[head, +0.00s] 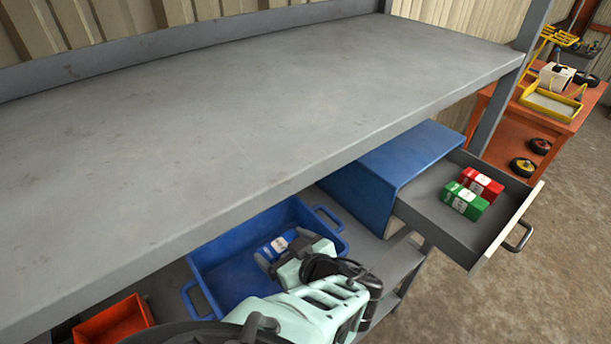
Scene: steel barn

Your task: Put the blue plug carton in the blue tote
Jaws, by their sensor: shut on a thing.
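The blue plug carton (279,245), with a white label, shows at the far side of my gripper, over the inside of the blue tote. My gripper (284,252) is shut on the carton. The blue tote (216,250) has an open top and a handle at each end, and stands on the shelf under the grey upper shelf. I cannot tell whether the carton touches the tote's floor. My wrist and arm hide the tote's near right part.
An open drawer (437,222) of a blue cabinet (396,160) holds a red carton (482,185) and green cartons (464,203). A red-orange bin (115,318) stands at lower left. The grey upper shelf (250,120) overhangs the tote. An orange cart (525,118) stands at far right.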

